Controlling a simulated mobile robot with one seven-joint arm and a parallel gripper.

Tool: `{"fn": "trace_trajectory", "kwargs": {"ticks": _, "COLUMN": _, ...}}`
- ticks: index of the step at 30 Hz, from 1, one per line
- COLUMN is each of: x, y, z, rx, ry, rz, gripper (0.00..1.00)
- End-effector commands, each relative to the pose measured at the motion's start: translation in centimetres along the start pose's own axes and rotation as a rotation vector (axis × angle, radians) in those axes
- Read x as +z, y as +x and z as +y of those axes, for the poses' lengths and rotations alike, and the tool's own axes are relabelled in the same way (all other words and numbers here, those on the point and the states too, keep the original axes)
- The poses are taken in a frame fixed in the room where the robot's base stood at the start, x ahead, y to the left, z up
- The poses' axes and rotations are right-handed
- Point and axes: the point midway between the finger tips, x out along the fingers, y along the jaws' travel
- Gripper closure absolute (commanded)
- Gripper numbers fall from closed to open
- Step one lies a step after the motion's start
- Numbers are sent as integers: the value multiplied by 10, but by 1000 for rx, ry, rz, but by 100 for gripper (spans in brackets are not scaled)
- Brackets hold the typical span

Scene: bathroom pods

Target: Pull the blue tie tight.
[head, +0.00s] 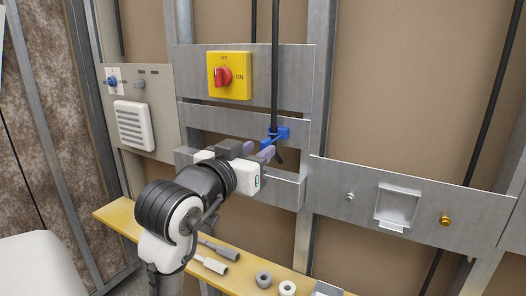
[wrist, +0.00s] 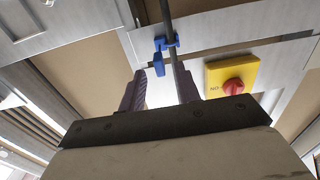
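The blue tie (head: 277,134) sits around a black vertical cable (head: 275,75) in front of the metal wall rail. In the wrist view the blue tie (wrist: 164,44) shows a head on the cable and a short blue tail (wrist: 159,66) hanging beside it. My gripper (head: 262,150) is just below the tie in the head view and partly overlaps it. In the wrist view my gripper (wrist: 160,72) is open, with the tail's end in the gap near the fingertips. The lower cable runs close to the right finger; I cannot tell whether they touch.
A yellow switch box with a red knob (head: 222,76) is left of the cable. A grey panel with a white vent (head: 134,125) is further left. A yellow shelf (head: 195,262) below holds a grey-handled tool and rings. A bracket (head: 397,207) and brass knob are on the right.

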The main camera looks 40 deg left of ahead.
Motion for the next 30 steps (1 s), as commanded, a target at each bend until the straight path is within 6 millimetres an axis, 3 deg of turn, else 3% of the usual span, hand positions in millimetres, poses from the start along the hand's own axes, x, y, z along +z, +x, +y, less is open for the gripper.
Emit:
{"fn": "trace_trajectory", "kwargs": {"ticks": 6, "x": 3, "y": -53, "z": 0, "rx": -4, "ry": 3, "rz": 2, "gripper": 67}}
{"fn": "trace_trajectory", "kwargs": {"ticks": 12, "x": 2, "y": -87, "z": 0, "rx": -2, "ry": 1, "rz": 0, "gripper": 67}}
{"fn": "trace_trajectory", "kwargs": {"ticks": 18, "x": 1, "y": -100, "z": 0, "rx": -1, "ry": 1, "rz": -1, "gripper": 67}}
{"fn": "trace_trajectory", "kwargs": {"ticks": 30, "x": 1, "y": -100, "z": 0, "rx": 0, "ry": 0, "rz": -1, "gripper": 67}}
